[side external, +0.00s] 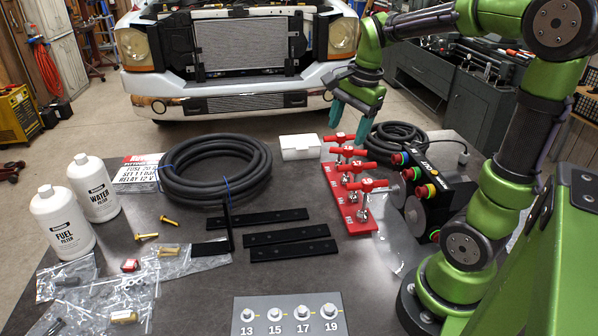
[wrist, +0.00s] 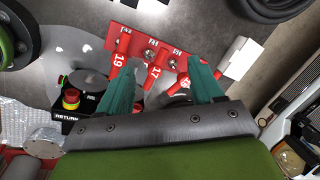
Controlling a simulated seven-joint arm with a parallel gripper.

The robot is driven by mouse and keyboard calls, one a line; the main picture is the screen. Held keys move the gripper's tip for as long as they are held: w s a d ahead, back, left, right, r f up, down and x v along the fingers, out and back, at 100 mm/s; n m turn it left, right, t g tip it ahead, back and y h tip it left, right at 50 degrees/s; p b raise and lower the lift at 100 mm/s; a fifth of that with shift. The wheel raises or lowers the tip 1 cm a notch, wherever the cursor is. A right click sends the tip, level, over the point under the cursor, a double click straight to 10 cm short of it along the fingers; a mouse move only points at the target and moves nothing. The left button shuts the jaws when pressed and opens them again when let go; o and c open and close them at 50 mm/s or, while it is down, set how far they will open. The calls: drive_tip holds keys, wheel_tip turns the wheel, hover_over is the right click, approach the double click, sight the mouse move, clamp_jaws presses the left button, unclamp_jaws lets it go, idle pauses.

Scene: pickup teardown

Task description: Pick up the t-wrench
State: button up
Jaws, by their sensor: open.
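Several red-handled T-wrenches stand upright in a row on a red rack (side external: 345,212); the nearest T-wrench (side external: 368,185) shows its full crossbar and metal shaft. In the wrist view the rack (wrist: 135,34) carries white numbers, and red handles marked 19 (wrist: 118,50), 17 (wrist: 154,72) and one that looks like 15 show; the last is partly covered by a finger. My gripper (side external: 354,112) hangs above the far end of the rack with its teal fingers apart. In the wrist view my gripper (wrist: 163,68) is open and empty, its fingers overlapping the wrench row. I cannot tell whether a finger touches a handle.
A black control box (side external: 440,190) with coloured buttons stands close right of the rack. A white box (side external: 300,147) and a coiled black hose (side external: 180,170) lie left of it.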

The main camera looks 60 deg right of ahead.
sight(357, 163)
drive_tip(key=d+r+m+g, duration=0.2)
drive_tip(key=d+m, duration=0.4)
drive_tip(key=m, duration=0.8)
drive_tip(key=f, duration=1.7)
drive_tip(key=shift+s+a+f, duration=0.1)
drive_tip(key=shift+s+f, duration=0.05)
drive_tip(key=shift+s, duration=0.1)
clamp_jaws()
